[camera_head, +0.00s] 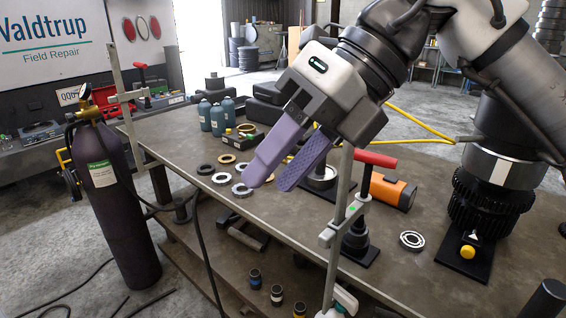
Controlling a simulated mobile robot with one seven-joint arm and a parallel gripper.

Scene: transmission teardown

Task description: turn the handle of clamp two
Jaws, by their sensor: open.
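Two bar clamps are in view; I see no number on either. The near clamp (343,195) stands upright at the table's front edge, with a red handle (375,158) near its top. The far clamp (120,82) stands at the table's left end, with a red handle (141,72). My gripper (272,181) is open and empty, its two purple fingers pointing down and left above the table. It is left of the near clamp's red handle and apart from it. The upper end of the near clamp's bar is close to my gripper's body in the picture.
The workbench (300,230) holds several ring parts, blue-green bottles (212,117), an orange cylinder (392,190) and a bearing (412,240). A dark gas cylinder (115,200) with a hose stands at the left. A yellow button (467,252) sits at the right. The table's front middle is fairly clear.

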